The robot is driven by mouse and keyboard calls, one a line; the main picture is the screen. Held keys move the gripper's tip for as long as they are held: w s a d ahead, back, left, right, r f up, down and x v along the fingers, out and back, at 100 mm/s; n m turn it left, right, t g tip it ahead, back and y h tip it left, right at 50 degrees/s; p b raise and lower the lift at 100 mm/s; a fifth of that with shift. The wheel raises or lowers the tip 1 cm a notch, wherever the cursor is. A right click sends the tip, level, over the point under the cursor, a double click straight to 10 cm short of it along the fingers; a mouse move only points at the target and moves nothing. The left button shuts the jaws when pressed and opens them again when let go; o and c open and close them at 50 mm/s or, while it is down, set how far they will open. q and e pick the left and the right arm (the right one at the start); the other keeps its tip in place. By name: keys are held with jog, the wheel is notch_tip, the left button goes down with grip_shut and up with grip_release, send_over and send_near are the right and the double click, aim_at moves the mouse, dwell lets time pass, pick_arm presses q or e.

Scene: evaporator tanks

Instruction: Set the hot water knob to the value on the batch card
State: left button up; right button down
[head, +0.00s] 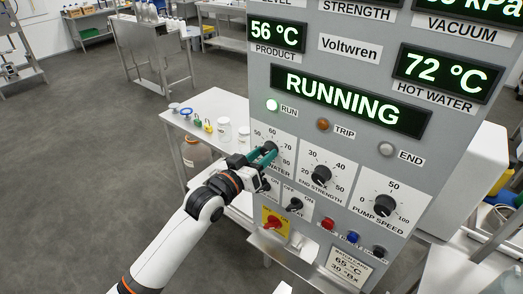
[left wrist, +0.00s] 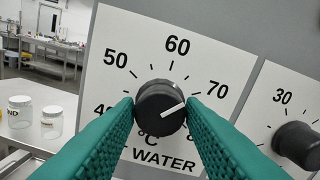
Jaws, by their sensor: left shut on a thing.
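The hot water knob (left wrist: 160,107) is black and round with a white pointer line. Its pointer aims right and slightly up, near the 70 mark. My left gripper (head: 266,151) has its green fingers on both sides of this knob; the fingers (left wrist: 163,118) also frame it in the left wrist view. The batch card (head: 346,266), low on the panel, reads 65 °C and 30 °Bx. The hot water display (head: 441,75) reads 72 °C. My right gripper is not in view.
The end strength knob (head: 321,175) and pump speed knob (head: 384,206) are right of the hot water knob. Below are a black switch (head: 294,204), a red rotary switch (head: 273,221) and coloured buttons. A bench with jars (head: 224,130) stands left of the panel.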

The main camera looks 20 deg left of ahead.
pick_arm(q)
jog(key=shift+n+p, duration=0.6)
jog(key=shift+n, duration=0.6)
jog(key=o, duration=1)
jog(key=shift+s, duration=0.1)
jog(key=shift+s+a+f, duration=0.1)
jog(key=shift+s+a, duration=0.1)
jog(key=shift+s, duration=0.1)
jog(key=b+v, duration=0.3)
jog(key=v, duration=0.8)
jog(key=shift+s+b, duration=0.1)
jog(key=shift+b, duration=0.25)
